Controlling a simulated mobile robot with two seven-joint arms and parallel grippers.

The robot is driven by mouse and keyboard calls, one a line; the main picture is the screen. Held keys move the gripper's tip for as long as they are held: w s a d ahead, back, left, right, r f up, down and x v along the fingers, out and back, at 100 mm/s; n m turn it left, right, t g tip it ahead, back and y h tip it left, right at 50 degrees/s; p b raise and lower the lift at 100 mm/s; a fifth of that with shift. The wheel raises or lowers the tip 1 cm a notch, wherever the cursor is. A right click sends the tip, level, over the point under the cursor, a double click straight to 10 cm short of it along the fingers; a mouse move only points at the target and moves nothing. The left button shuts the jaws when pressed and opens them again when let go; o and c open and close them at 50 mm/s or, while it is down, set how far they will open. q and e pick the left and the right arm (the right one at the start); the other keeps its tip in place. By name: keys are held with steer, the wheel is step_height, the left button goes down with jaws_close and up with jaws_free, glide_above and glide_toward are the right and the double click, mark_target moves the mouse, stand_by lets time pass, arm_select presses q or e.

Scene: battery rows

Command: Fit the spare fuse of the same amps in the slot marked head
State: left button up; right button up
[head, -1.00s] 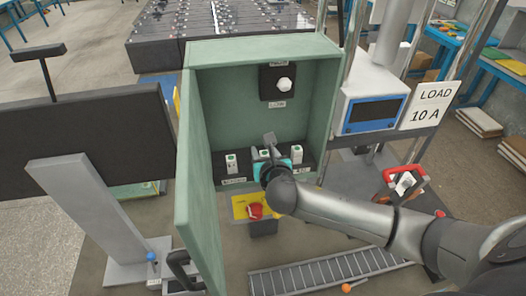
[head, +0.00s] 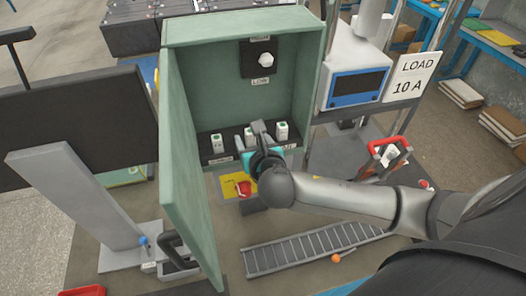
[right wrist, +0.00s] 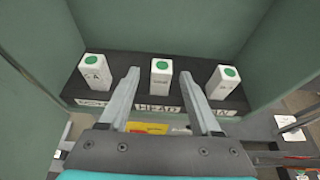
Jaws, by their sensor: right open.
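Three white fuses with green tops stand in a row on a black ledge inside a green cabinet (head: 240,30). The right wrist view shows the left fuse (right wrist: 94,68), middle fuse (right wrist: 160,77) and right fuse (right wrist: 222,82). A label reading HEAD (right wrist: 157,107) is below the middle one. The left fuse seems to carry an "A" marking; the other ratings are too small to read. My right gripper (head: 258,127) is open at the ledge. In its wrist view, the middle fuse shows between the fingertips (right wrist: 160,82), with clear gaps on both sides. My left gripper is out of view.
The cabinet door (head: 190,180) stands open at left. A white knob (head: 264,60) is on the back wall. Below the ledge is a red knob (head: 243,188) on a yellow plate. At right, a sign (head: 410,78) reads LOAD 10 A, above a red-handled item (head: 388,146).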

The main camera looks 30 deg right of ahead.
steer(key=v, duration=1)
steer(key=shift+r, duration=0.25)
steer(key=shift+s+d, duration=0.1)
steer(key=shift+d, duration=0.05)
steer(key=shift+s+f, duration=0.1)
